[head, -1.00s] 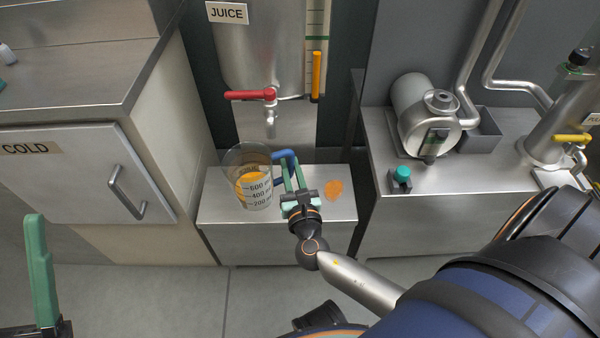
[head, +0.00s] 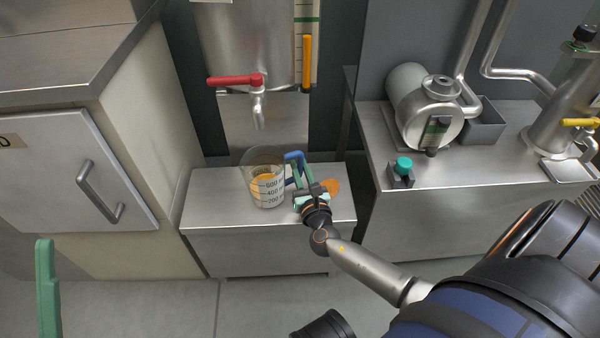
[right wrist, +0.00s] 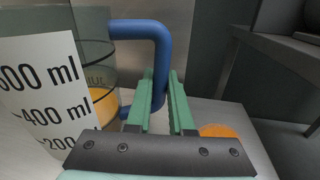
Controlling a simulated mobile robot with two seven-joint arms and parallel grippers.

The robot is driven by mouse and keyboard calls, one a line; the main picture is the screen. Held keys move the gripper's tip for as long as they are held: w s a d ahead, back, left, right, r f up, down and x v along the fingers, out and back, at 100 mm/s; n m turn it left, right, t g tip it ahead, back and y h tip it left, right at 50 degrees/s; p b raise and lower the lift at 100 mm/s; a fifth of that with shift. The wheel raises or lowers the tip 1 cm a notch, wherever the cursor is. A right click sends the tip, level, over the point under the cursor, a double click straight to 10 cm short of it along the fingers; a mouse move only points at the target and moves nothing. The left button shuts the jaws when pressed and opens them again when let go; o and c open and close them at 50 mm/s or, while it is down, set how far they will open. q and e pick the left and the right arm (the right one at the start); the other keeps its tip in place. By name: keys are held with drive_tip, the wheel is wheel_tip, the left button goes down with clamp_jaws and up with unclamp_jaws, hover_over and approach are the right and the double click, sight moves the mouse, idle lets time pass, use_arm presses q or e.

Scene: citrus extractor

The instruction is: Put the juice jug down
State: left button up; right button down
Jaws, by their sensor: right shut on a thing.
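The juice jug (head: 268,193) is a clear beaker with a white ml scale, a blue handle (head: 294,157) and orange juice inside. It is upright over the low steel bench (head: 225,207), below and slightly right of the tap (head: 258,110). Whether its base touches the bench is not clear. My right gripper (head: 300,176) is shut on the blue handle, to the right of the jug. The right wrist view shows its green fingers (right wrist: 160,95) at the handle and the jug (right wrist: 50,95) partly cut off. One green finger of my left gripper (head: 46,290) shows at lower left.
An orange spill patch (head: 332,186) lies on the bench right of the gripper. A red tap lever (head: 236,80) is above. A higher steel counter (head: 470,170) with a motor unit (head: 425,105) and a green button (head: 403,166) stands right. The bench's left part is bare.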

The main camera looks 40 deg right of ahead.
drive_tip(key=shift+r, duration=0.2)
drive_tip(key=shift+f, duration=0.1)
drive_tip(key=c, duration=1.2)
unclamp_jaws()
drive_tip(key=shift+f, duration=0.1)
drive_tip(key=o, duration=0.4)
